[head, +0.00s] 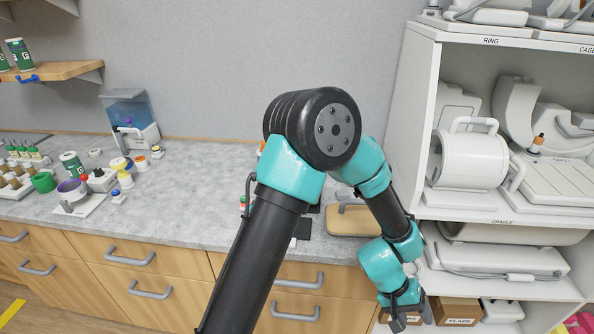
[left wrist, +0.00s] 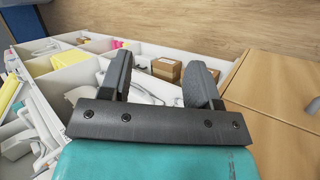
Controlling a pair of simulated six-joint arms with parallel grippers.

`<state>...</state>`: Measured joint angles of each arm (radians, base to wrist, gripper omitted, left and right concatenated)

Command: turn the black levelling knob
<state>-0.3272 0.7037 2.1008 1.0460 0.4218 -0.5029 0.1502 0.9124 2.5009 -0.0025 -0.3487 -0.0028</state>
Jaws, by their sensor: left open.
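I cannot make out a black levelling knob in either view. My left arm crosses the middle of the head view, and its gripper (head: 405,312) hangs low in front of the lower shelves of the white cabinet (head: 424,95). In the left wrist view the left gripper (left wrist: 160,82) is open, its two dark fingers apart with nothing held between them. Small cardboard boxes (left wrist: 167,69) show beyond the fingers, apart from them. My right gripper is in neither view.
The grey counter (head: 200,190) holds bottles, cups and a water dispenser (head: 130,115) at left. White coils and cradles (head: 468,160) fill the shelves. Drawers with grey handles (head: 130,258) run below the counter.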

